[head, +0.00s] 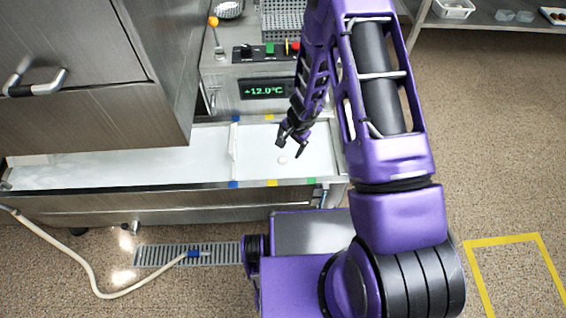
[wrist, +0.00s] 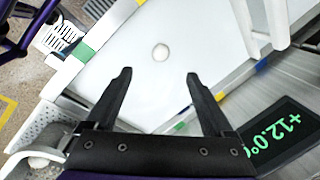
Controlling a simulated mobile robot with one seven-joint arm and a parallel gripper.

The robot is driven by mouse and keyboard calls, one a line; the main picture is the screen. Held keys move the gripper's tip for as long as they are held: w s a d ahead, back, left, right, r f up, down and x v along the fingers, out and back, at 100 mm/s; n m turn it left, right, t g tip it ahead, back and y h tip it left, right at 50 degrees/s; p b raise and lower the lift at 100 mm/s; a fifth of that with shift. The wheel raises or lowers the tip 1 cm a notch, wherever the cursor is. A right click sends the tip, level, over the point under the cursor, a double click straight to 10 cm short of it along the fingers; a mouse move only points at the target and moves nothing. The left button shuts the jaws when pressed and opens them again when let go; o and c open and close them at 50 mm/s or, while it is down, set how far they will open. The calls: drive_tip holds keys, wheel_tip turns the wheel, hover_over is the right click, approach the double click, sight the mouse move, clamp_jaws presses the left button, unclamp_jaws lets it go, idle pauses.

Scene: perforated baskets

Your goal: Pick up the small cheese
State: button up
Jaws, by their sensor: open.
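The small cheese is a small round white piece (head: 283,160) in the right compartment of a steel trough (head: 200,172), on or in its white contents. It also shows in the wrist view (wrist: 160,52), beyond my fingertips and between their lines. My gripper (head: 292,140) is open, above and just behind the cheese in the head view. In the wrist view my two dark fingers (wrist: 158,76) are spread apart with nothing between them. The cheese is not touched. The gap in height between fingers and cheese is hard to tell.
A white divider (head: 233,150) stands left of the cheese. A display reading +12.0°C (head: 266,88) and a perforated basket (head: 283,20) are behind the trough. A steel cabinet (head: 90,75) overhangs the left part. A hose (head: 90,275) lies on the floor.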

sight(283, 161)
drive_tip(key=b+x, duration=0.2)
drive_tip(key=x, duration=1)
drive_tip(key=shift+f, duration=0.35)
clamp_jaws()
